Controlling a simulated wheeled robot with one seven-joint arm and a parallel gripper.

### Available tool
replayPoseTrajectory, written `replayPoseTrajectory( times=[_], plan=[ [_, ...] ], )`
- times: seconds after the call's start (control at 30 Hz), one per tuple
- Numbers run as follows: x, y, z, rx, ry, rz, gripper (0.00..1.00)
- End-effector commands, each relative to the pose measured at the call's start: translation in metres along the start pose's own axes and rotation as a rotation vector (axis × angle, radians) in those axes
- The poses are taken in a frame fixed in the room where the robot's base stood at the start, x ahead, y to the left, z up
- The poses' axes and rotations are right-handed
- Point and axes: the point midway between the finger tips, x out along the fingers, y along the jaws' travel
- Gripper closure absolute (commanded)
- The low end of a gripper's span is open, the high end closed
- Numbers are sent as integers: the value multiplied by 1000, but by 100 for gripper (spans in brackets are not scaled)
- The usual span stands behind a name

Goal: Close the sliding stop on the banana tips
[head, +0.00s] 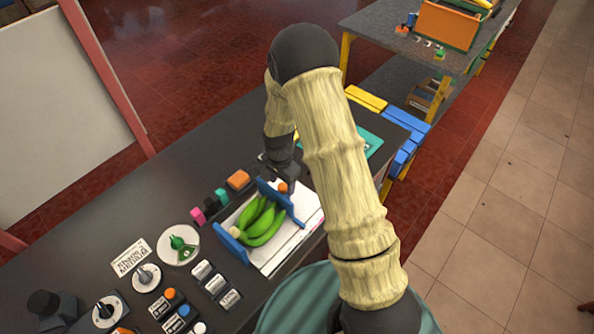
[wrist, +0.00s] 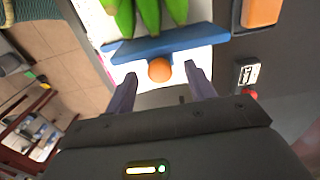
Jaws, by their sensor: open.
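A bunch of green bananas (head: 262,222) lies on a white board (head: 308,214) between two blue end pieces. The banana tips show at the top of the wrist view (wrist: 150,14). The far blue piece, the sliding stop (head: 273,197), has an orange knob (head: 283,187). In the wrist view the stop (wrist: 165,44) stands close to the tips, and I cannot tell whether they touch. My gripper (wrist: 160,82) is open, with one finger on each side of the orange knob (wrist: 160,69). In the head view my arm partly hides the gripper.
The near blue end piece (head: 232,243) stands at the stem end. Dials, including one with a green knob (head: 178,244), and several small blocks lie to the left on the dark table. An orange block (head: 238,180) sits beyond the board. My arm covers the table's right part.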

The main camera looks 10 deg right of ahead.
Motion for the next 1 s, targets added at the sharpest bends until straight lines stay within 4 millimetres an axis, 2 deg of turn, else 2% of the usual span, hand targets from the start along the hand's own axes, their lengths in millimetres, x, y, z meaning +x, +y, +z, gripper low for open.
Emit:
replayPoseTrajectory(
  times=[0.7,1.0],
  plan=[
    [-48,0,0,0,0,0,45],
    [-49,0,0,-1,0,0,45]
  ],
)
